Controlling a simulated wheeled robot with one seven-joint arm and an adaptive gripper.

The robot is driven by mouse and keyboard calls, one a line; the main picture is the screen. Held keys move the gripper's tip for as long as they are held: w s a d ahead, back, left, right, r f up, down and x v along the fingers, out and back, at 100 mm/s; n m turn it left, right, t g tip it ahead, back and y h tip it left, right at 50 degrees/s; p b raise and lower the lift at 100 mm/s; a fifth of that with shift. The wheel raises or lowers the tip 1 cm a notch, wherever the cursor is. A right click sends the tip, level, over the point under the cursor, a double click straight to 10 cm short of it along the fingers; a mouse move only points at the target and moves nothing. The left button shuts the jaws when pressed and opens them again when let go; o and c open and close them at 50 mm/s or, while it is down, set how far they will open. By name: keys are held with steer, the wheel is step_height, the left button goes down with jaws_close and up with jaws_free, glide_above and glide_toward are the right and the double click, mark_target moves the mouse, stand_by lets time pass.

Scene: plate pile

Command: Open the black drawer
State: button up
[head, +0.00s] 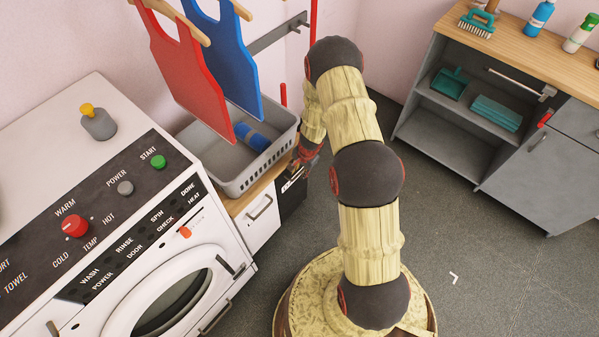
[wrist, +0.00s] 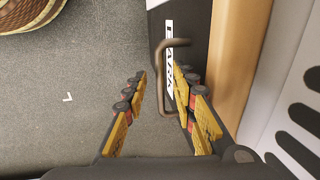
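The black drawer (wrist: 197,35) has a dark front with a white label strip and a bronze bar handle (wrist: 161,80). In the head view the black drawer (head: 292,198) is partly seen, below the wooden top and right of a white drawer. My gripper (wrist: 155,70) is open. In the wrist view its fingers lie on either side of the handle bar, the right one between bar and drawer front. Contact with the bar cannot be told. In the head view my gripper (head: 305,158) is small and partly hidden by my arm.
A white drawer (head: 262,222) with its own handle is beside the black one. A grey basket (head: 262,176) stands above on the wooden top. A washing machine (head: 120,200) is at left. A grey cabinet (head: 510,150) is at right, with open floor (head: 480,270) before it.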

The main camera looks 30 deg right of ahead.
steer(key=shift+c, duration=1.4)
steer(key=c, duration=0.4)
jaws_close()
